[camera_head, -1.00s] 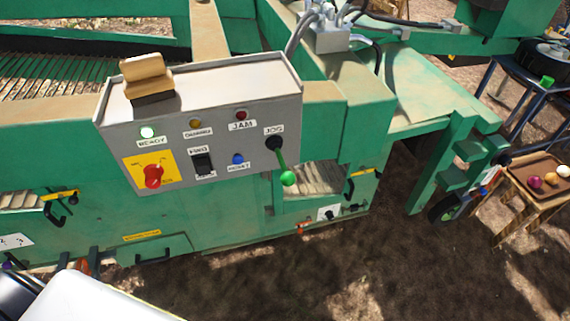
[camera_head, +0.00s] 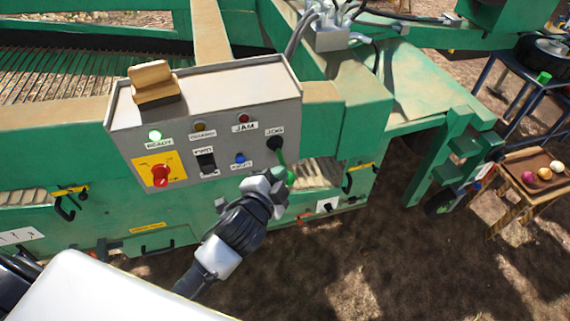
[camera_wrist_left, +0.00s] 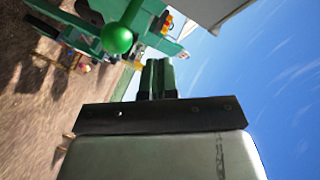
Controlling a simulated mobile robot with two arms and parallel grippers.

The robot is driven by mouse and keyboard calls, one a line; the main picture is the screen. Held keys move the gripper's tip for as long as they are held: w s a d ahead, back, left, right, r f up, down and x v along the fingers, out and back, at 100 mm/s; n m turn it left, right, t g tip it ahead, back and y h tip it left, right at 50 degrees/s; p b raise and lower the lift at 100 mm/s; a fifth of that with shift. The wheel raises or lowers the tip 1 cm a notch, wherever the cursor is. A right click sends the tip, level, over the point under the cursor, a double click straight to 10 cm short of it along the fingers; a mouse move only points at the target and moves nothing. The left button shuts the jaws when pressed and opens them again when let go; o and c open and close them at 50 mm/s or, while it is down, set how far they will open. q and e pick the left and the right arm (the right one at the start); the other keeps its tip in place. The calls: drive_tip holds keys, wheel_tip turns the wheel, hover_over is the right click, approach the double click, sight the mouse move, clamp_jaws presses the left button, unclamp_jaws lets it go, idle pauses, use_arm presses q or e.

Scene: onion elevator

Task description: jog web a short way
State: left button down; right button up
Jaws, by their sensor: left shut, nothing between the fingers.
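The jog lever (camera_head: 281,157) hangs from a black boot under the JOG label, at the right end of the grey control panel (camera_head: 220,112). Its green ball knob (camera_head: 290,178) is partly covered by my left gripper (camera_head: 279,177) in the head view. The knob (camera_wrist_left: 117,38) shows clear in the left wrist view, left of and beyond the fingertips. My left gripper (camera_wrist_left: 158,65) is shut and empty, close to the knob; I cannot tell whether it touches. The web (camera_head: 45,78) of rods lies at the upper left. My right gripper is not in view.
The panel has a lit green READY lamp (camera_head: 155,136), a red rotary switch (camera_head: 160,175), a black rocker switch (camera_head: 206,162) and a blue button (camera_head: 240,159). A wooden block (camera_head: 152,82) sits on top. A tray of onions (camera_head: 537,172) stands at the right.

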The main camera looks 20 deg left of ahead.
use_arm(q)
drive_tip(key=w+d+r+m+t+h, duration=0.1)
drive_tip(key=d+r+m+h, duration=0.4)
drive_tip(key=r+m+h, duration=0.3)
drive_tip(key=d+r+m+h, duration=0.5)
drive_tip(key=r+m, duration=0.2)
drive_tip(key=m, duration=0.3)
drive_tip(key=s+d+r+m+g+h, duration=0.1)
drive_tip(key=s+d+m+g+h, duration=0.2)
drive_tip(key=m+g, duration=0.7)
drive_tip(key=s+d+m+g+h, duration=0.1)
drive_tip(key=s+d+m+g, duration=0.35)
drive_tip(key=m, duration=0.95)
drive_tip(key=w+a+f+m+g+y, duration=0.35)
drive_tip(key=a+f+m+y, duration=0.25)
drive_tip(key=m+y, duration=0.4)
drive_tip(key=w+a+r+t+y, duration=0.2)
drive_tip(key=w+a+y, duration=0.3)
drive_tip(key=a+y, duration=0.4)
drive_tip(key=a+t, duration=0.1)
drive_tip(key=a, duration=0.1)
drive_tip(key=shift+a+m+p, duration=0.3)
drive_tip(key=shift+m+p, duration=0.1)
